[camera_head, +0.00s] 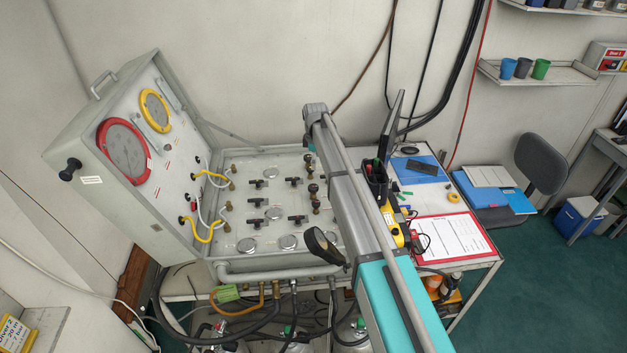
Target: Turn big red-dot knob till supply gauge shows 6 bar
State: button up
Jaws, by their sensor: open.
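I cannot make out a red dot on any knob. A big black knob (70,169) sticks out of the left side of the open grey panel case (200,240), beside a small white label. The case lid carries a large red-rimmed gauge (124,150) and a smaller yellow-rimmed gauge (154,110). I cannot tell which gauge is the supply gauge, and no reading is legible. My arm crosses the right part of the panel and hides some of it.
A dark oval object (321,242) I cannot identify shows at the panel's front right. Yellow and white hoses (205,234) run from lid to panel. A red clipboard (453,240) lies on the bench to the right. Hoses and cylinders crowd below; green floor (560,290) is open at right.

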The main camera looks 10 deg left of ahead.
aim_at(314, 186)
jog(key=shift+w+a+r+n, duration=0.35)
jog(key=shift+r+n, duration=0.1)
jog(key=shift+n, duration=0.15)
jog(key=shift+f, duration=0.2)
notch_tip(314, 186, down, 13)
jog(key=b, duration=1.3)
jog(key=shift+f, duration=0.2)
jog(key=c, duration=1.1)
jog(key=shift+c, duration=0.2)
